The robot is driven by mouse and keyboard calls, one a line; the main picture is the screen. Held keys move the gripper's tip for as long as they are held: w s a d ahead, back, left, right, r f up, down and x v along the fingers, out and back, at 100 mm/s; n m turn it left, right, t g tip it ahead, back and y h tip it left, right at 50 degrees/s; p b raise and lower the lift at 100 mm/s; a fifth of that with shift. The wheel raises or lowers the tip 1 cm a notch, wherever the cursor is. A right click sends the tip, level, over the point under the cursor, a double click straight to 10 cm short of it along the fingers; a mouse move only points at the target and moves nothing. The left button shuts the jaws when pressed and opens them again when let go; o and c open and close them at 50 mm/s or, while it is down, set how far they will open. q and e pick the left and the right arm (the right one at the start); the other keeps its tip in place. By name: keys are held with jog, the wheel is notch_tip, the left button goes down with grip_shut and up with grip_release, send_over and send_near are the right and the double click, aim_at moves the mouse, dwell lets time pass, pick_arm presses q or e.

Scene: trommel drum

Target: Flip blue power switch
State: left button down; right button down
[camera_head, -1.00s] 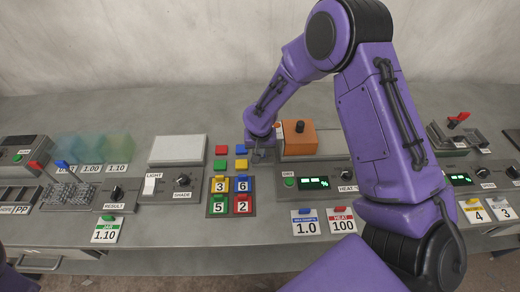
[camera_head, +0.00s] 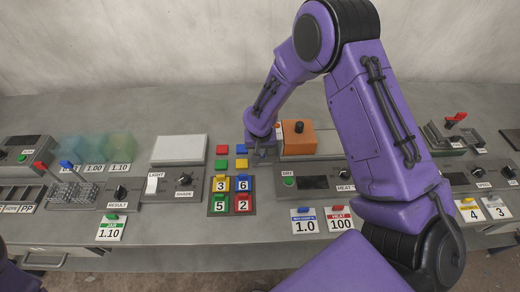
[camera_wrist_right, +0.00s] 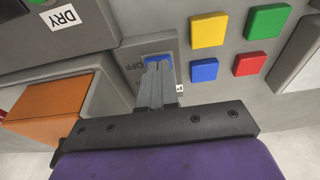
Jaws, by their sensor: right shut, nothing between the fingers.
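The blue power switch (camera_wrist_right: 158,57) shows in the right wrist view, set in a grey plate (camera_wrist_right: 138,52). My right gripper (camera_wrist_right: 156,66) is shut and empty, its fingertips at the blue switch and covering part of it. Whether they touch it I cannot tell. In the head view my right gripper (camera_head: 259,152) reaches down left of the orange block (camera_head: 299,139), and the switch is mostly hidden there. My left gripper is out of view.
Red, yellow, green and blue squares (camera_head: 241,163) lie just left of the gripper. The dryer panel display (camera_head: 313,183) is dark. A light and shade panel (camera_head: 170,185) and numbered cards (camera_head: 304,222) stand nearby.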

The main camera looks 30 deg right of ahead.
jog(key=s+a+r+p, duration=0.2)
jog(key=s+r, duration=0.1)
jog(key=r, duration=1)
jog(key=shift+s, duration=0.2)
